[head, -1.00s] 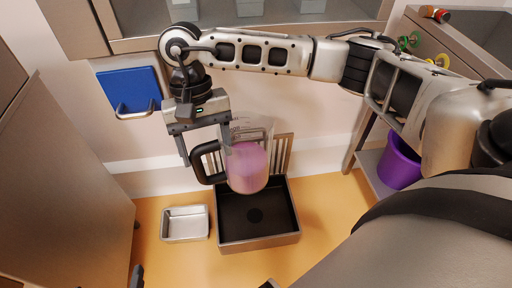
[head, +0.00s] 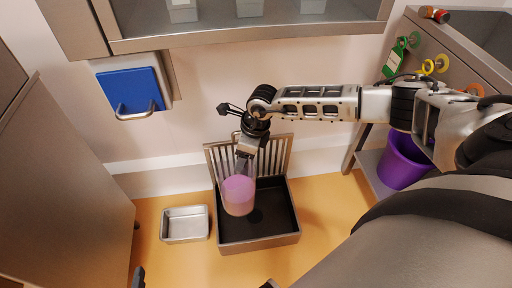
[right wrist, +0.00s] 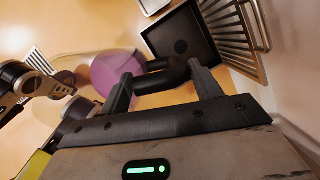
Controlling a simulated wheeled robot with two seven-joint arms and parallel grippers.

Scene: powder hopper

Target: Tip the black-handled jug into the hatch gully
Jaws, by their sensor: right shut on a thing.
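The clear jug (head: 238,193) with pink contents is held above the left part of the black gully basin (head: 262,226), which has a round dark drain. The jug looks roughly upright, and no contents are seen falling. My right gripper (right wrist: 163,82) is shut on its black handle (right wrist: 165,75); the jug body (right wrist: 112,68) is beyond the fingers. In the head view my gripper (head: 245,158) is at the jug's wall side and hides most of the handle. The basin also shows in the wrist view (right wrist: 160,36).
A slatted metal grate (head: 279,157) stands behind the basin. A small empty metal tray (head: 184,223) lies to its left on the orange floor. A blue hatch panel (head: 130,92) with a handle is on the wall. A purple bucket (head: 402,165) is on the right shelf.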

